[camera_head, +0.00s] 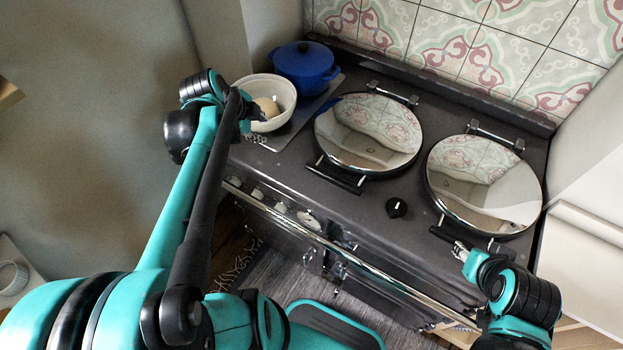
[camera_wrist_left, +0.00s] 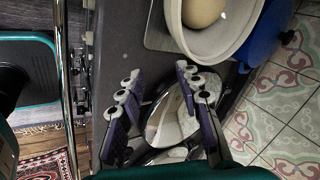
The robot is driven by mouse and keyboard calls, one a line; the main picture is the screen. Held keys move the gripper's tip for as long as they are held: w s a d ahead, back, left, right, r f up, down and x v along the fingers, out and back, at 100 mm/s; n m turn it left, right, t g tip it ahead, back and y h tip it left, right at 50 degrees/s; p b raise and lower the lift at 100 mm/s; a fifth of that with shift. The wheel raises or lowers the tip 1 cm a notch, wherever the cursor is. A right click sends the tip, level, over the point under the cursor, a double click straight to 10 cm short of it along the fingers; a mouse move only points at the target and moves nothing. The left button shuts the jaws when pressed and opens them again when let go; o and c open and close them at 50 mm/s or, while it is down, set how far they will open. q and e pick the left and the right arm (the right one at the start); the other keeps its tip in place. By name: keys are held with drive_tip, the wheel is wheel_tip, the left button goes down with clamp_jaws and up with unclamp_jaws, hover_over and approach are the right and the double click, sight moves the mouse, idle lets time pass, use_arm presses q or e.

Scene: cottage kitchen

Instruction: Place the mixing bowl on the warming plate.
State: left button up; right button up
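The cream mixing bowl (camera_head: 283,92) holds a pale round ball of dough (camera_head: 266,107). It appears to stand upright on the grey metal warming plate (camera_head: 300,118) at the left end of the stove. In the left wrist view the bowl (camera_wrist_left: 218,47) is just beyond the fingertips, with the plate's edge (camera_wrist_left: 155,30) beside it. My left gripper (camera_head: 254,108) is at the bowl's near left side and hides part of it. Its fingers are spread with nothing between them (camera_wrist_left: 160,72). My right gripper (camera_head: 460,251) is by the stove's front right; its finger opening is unclear.
A blue lidded pot (camera_head: 305,62) stands behind the bowl, close to it. Two round shiny lids (camera_head: 367,133) (camera_head: 484,184) cover the stove's middle and right. A rail (camera_head: 290,222) runs along the stove's front. A tiled wall (camera_head: 470,45) rises behind.

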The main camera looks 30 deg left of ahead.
use_arm(q)
drive_tip(key=s+d+f+n, duration=0.1)
drive_tip(key=s+d+n, duration=0.1)
drive_tip(key=d+n, duration=0.2)
drive_tip(key=s+d+f+n, duration=0.1)
drive_tip(key=s+d+n, duration=0.2)
drive_tip(key=d, duration=0.6)
drive_tip(key=s+d+f+n+t, duration=0.1)
drive_tip(key=s+d+n, duration=0.2)
drive_tip(key=d+n, duration=0.3)
drive_tip(key=shift+d, duration=0.55)
